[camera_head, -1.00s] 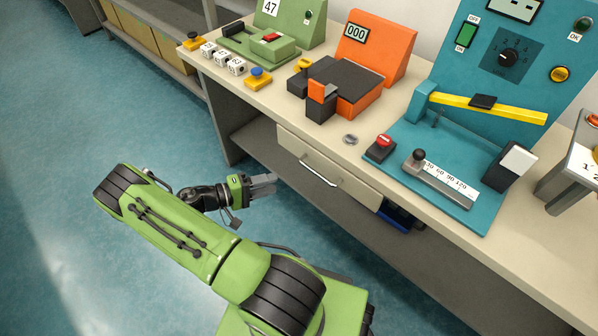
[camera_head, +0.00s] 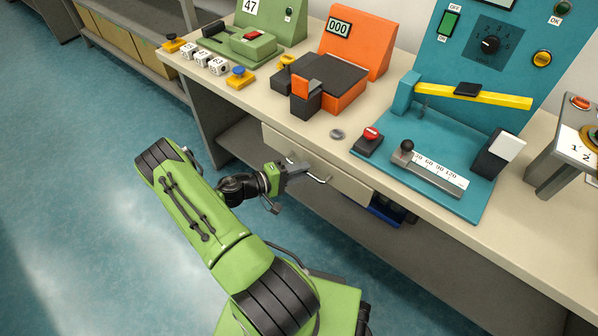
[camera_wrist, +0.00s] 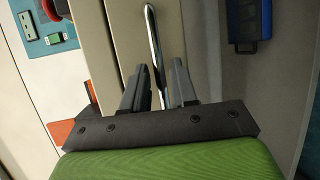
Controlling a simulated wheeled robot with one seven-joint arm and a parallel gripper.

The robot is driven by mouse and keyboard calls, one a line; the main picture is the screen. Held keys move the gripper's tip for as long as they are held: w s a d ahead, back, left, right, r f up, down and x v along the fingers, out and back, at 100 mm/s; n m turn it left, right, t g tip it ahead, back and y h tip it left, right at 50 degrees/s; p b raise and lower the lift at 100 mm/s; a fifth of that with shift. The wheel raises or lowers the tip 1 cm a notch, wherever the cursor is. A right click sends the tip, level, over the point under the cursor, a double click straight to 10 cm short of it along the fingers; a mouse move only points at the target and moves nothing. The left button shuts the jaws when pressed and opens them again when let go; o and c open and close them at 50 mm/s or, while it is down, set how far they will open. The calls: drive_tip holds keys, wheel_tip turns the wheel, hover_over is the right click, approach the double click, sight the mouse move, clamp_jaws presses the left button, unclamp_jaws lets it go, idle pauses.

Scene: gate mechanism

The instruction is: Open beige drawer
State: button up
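The beige drawer (camera_head: 345,186) sits under the bench top and looks shut. Its front also shows in the wrist view (camera_wrist: 130,35). A shiny metal bar handle (camera_wrist: 154,40) runs along its front. In the head view part of the handle (camera_head: 319,178) shows beyond my gripper (camera_head: 298,168), which hides the rest. My gripper is at the drawer front. In the wrist view its two dark fingers (camera_wrist: 158,85) stand apart, one on each side of the handle, with a gap visible. I cannot tell whether either finger touches the bar.
The bench top (camera_head: 270,108) overhangs the drawer. It carries a green device (camera_head: 262,42), an orange device (camera_head: 335,80) and a teal panel (camera_head: 450,165). A blue object (camera_head: 385,213) is below and right of the drawer. The floor (camera_head: 70,200) on the left is clear.

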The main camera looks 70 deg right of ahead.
clamp_jaws()
drive_tip(key=shift+a, duration=0.1)
